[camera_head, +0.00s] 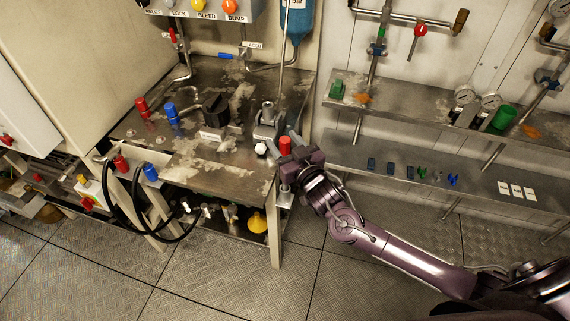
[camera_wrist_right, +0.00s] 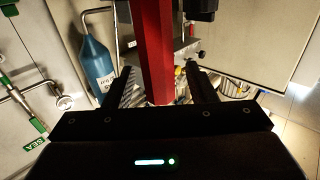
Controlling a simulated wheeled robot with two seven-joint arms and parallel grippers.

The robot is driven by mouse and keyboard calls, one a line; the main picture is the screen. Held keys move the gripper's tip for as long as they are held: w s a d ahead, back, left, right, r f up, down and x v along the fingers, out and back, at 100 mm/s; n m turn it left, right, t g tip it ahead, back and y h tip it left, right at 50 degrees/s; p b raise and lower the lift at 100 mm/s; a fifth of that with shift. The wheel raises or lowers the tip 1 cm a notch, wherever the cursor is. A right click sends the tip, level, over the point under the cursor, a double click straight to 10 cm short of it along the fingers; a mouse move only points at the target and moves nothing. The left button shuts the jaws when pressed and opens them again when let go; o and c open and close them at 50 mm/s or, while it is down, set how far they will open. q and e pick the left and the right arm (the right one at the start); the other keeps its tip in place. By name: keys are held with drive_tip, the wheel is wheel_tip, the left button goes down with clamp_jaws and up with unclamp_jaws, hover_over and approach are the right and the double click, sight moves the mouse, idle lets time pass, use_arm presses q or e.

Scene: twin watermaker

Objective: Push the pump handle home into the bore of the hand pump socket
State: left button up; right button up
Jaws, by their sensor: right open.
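The pump handle, with a red grip (camera_head: 285,144), stands at the front right corner of the bench. Its lower part is mostly hidden by my right gripper. In the right wrist view the red grip (camera_wrist_right: 155,45) runs from the top edge down between the two fingers. My right gripper (camera_head: 284,139) is open, with a finger on each side of the grip; I cannot tell whether either touches it. What looks like the hand pump socket is the grey metal fitting (camera_head: 267,113) on the bench, just behind the gripper. Its bore cannot be made out. My left gripper is not in view.
The metal bench (camera_head: 215,150) carries a black knob (camera_head: 215,109) and red and blue fittings (camera_head: 172,110) at left. A blue bottle (camera_head: 297,18) hangs behind. Shelves (camera_head: 400,150) with small parts and gauges stand at right. The tiled floor in front is clear.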

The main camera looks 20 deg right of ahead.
clamp_jaws()
drive_tip(key=shift+r, duration=0.15)
idle(0.4)
wheel_tip(320, 180, up, 20)
drive_tip(key=shift+b, duration=0.35)
